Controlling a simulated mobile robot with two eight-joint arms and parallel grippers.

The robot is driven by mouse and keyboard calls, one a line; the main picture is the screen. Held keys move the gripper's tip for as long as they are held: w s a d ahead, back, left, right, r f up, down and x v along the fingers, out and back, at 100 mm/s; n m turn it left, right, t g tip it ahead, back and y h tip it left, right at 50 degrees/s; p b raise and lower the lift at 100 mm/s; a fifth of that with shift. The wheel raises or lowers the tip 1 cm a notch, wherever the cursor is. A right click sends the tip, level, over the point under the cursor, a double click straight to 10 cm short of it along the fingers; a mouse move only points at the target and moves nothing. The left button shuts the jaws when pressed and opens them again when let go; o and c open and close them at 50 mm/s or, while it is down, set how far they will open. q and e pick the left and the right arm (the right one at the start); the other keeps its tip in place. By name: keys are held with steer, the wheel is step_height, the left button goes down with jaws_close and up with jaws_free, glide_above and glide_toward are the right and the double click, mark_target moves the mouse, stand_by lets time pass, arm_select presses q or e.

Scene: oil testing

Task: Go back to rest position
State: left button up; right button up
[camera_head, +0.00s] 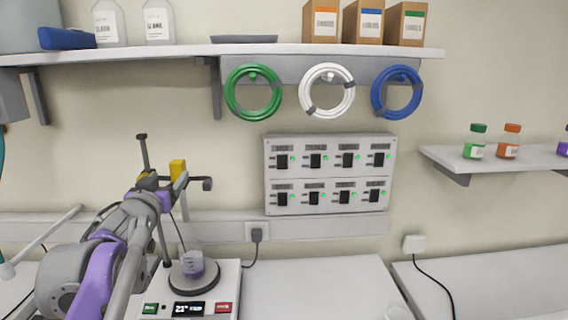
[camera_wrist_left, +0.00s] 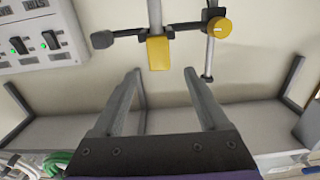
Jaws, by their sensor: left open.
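My left arm comes in from the lower left in the head view, and its gripper (camera_head: 160,180) is raised beside the upper part of a lab stand. In the left wrist view the gripper (camera_wrist_left: 163,74) has its two fingers spread apart with nothing between them. A yellow block (camera_wrist_left: 160,53) on the stand shows just beyond the fingertips; it also shows in the head view (camera_head: 177,168). I cannot tell whether the fingers touch it. A yellow knob (camera_wrist_left: 219,28) is on the stand's rod. My right gripper is not in view.
A switch panel (camera_head: 330,174) is on the wall. Above are a shelf (camera_head: 270,49) and green, white and blue hose coils. The bench (camera_head: 310,290) right of the hot plate is mostly clear.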

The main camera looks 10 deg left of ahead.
arm_select(q)
steer(key=s+d+f+m+g+h, duration=0.1)
steer(key=s+d+f+g, duration=0.3)
steer(key=s+f, duration=0.5)
steer(key=s+d+f+m+g+h, duration=0.1)
steer(key=s+d+f+g, duration=0.3)
steer(key=f, duration=1.4)
steer(key=s+d+f+g+h, duration=0.2)
steer(key=s+d+f+g, duration=0.1)
steer(key=s+d+f, duration=0.7)
steer(key=s+f, duration=0.4)
steer(key=s, duration=0.2)
steer(key=shift+s+d+f+m+g, duration=0.15)
steer(key=shift+d+m+g, duration=0.2)
steer(key=shift+m+g, duration=0.05)
